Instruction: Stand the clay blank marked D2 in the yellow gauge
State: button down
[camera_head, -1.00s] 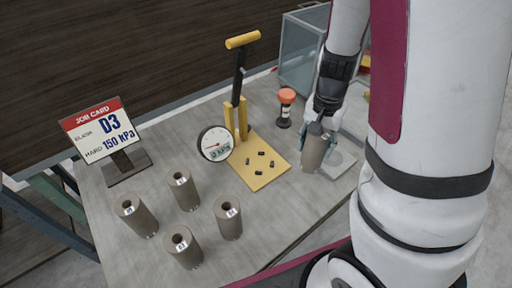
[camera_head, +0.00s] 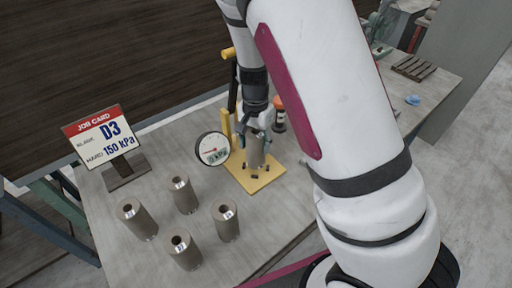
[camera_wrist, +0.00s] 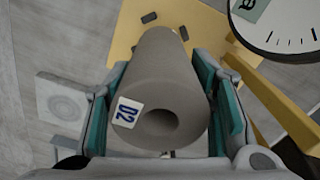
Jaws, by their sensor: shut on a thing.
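My gripper (camera_head: 257,130) is shut on a grey clay blank (camera_head: 255,154), a hollow cylinder held upright over the yellow base (camera_head: 274,179) of the gauge. In the wrist view the blank (camera_wrist: 168,70) sits between my teal-padded fingers (camera_wrist: 165,105), and its label reads D2 (camera_wrist: 127,112). The blank's lower end is near small dark pegs on the yellow base. I cannot tell whether it touches the base. The gauge's round dial (camera_head: 212,149) stands at the base's left, and its yellow lever handle (camera_head: 228,54) is partly behind my arm.
Several other clay blanks (camera_head: 184,195) stand upright at the front left of the table. A job card (camera_head: 103,138) reading D3, 150 kPa stands at the left. An orange-topped object (camera_head: 279,115) stands behind the base. A pale square plate (camera_wrist: 62,100) shows in the wrist view.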

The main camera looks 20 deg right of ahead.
jog(key=shift+f, duration=1.15)
jog(key=shift+f, duration=0.1)
jog(key=c, duration=0.7)
grip_release()
jog(key=shift+f, duration=0.1)
jog(key=shift+c, duration=0.2)
